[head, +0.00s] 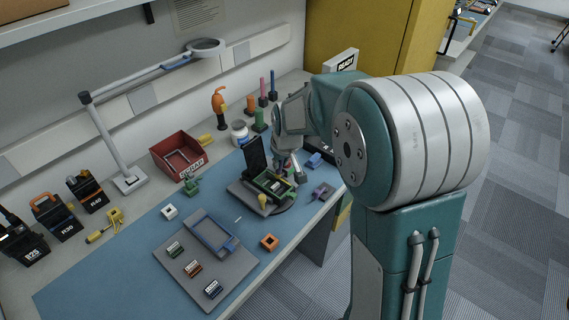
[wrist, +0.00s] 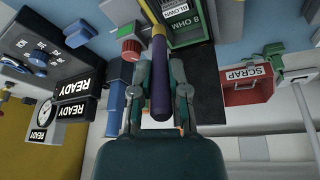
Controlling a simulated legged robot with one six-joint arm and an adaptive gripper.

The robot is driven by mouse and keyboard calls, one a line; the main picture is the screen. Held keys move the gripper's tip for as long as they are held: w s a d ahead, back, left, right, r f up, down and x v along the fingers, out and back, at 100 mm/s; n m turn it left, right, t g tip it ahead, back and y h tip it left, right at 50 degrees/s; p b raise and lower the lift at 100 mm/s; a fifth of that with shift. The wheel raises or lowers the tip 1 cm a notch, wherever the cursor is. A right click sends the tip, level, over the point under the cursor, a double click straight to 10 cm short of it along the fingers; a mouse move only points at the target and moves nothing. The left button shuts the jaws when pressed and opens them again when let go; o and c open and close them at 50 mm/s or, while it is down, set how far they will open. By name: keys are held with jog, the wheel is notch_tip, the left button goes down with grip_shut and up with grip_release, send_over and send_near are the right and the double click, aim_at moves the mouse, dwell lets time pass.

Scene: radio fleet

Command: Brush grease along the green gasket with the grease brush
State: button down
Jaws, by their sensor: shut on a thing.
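My gripper (wrist: 161,98) is shut on the grease brush (wrist: 160,80), which has a dark purple handle and a yellow band towards its far end. The bristle end is not clear. The open radio case (head: 248,192) stands on a dark round base, its dark lid (head: 255,157) upright. The green gasket (head: 271,188) appears as a green border in the case. In the wrist view a green edge (wrist: 186,46) shows just right of the brush, around labels reading BLOWN and 8 OHM. In the head view my arm partly hides the gripper above the case; contact with the gasket cannot be told.
A red SCRAP bin (head: 181,157) stands at the back, below a lamp (head: 115,150). Coloured upright tools (head: 261,100) and a white jar (head: 240,132) stand behind the case. A grey tray (head: 187,272) with small parts lies at front. The blue mat (head: 110,270) is clear at left.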

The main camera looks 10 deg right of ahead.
jog(key=shift+s+d, duration=1.2)
jog(key=shift+s, duration=0.5)
jog(key=shift+w+a, duration=0.65)
jog(key=shift+w, duration=0.25)
jog(key=shift+w+a, duration=0.6)
jog(key=shift+w, duration=0.3)
jog(key=shift+s+d, duration=1.25)
jog(key=shift+s, duration=0.5)
jog(key=w+a, duration=0.4)
jog(key=w, duration=0.1)
jog(key=shift+w, duration=0.2)
jog(key=shift+d+r, duration=0.1)
jog(key=shift+r, duration=2.8)
